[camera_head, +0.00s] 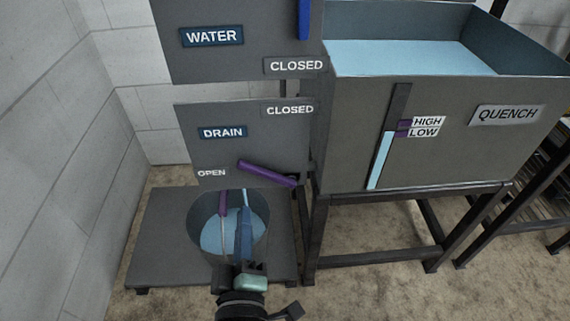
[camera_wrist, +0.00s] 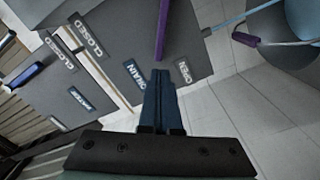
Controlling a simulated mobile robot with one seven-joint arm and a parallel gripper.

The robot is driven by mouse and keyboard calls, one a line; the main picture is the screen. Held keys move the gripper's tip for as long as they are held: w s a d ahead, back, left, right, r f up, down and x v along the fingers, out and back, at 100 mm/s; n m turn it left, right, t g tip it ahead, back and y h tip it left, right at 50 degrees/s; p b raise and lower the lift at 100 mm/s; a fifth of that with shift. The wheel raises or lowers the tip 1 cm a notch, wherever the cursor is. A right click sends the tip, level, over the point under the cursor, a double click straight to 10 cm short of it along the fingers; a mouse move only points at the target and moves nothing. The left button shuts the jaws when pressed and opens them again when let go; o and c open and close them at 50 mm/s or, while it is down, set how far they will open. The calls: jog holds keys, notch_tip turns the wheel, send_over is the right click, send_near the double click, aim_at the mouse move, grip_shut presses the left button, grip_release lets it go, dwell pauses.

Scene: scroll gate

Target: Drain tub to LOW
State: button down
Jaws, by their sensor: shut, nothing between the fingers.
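The quench tub (camera_head: 350,120) holds light-blue water (camera_head: 410,57). On its front gauge (camera_head: 400,98), the light-blue column (camera_head: 380,160) tops out about level with the LOW mark (camera_head: 422,132), below the HIGH mark (camera_head: 429,121). The purple drain lever (camera_head: 267,173) lies nearly level, beside the OPEN label (camera_head: 211,173) and away from CLOSED (camera_head: 290,110). It also shows in the wrist view (camera_wrist: 161,30). My gripper (camera_head: 244,212) is shut and empty in front of the bucket, below the lever. In the wrist view its fingertips (camera_wrist: 160,76) point toward the lever, seemingly apart from it.
A bucket (camera_head: 203,240) with light-blue water stands on a low platform (camera_head: 160,225); a thin light-blue strand runs down into it. A purple-gripped rod (camera_head: 223,205) shows at the bucket. Above is the water panel (camera_head: 200,60) with its blue lever (camera_head: 304,18) near CLOSED. A wall stands left.

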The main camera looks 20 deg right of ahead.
aim_at(268, 174)
notch_tip(268, 174, down, 9)
jog(key=w+a+n+t+h+b, duration=0.1)
jog(key=n+h+b, duration=0.15)
jog(key=n, duration=0.55)
jog(key=w+a+n+h+b, duration=0.1)
jog(key=a+n+b, duration=0.15)
jog(key=n, duration=0.55)
jog(key=w+d+r+b, duration=0.1)
jog(key=w+d+r, duration=0.4)
jog(key=w, duration=0.3)
jog(key=shift+d+r+b, duration=0.25)
jog(key=shift+d+b, duration=0.1)
jog(key=shift+d, duration=0.55)
jog(key=shift+r, duration=0.1)
jog(key=shift+s+r+m+p, duration=0.1)
jog(key=shift+r+m+p, duration=0.15)
jog(key=shift+m, duration=0.25)
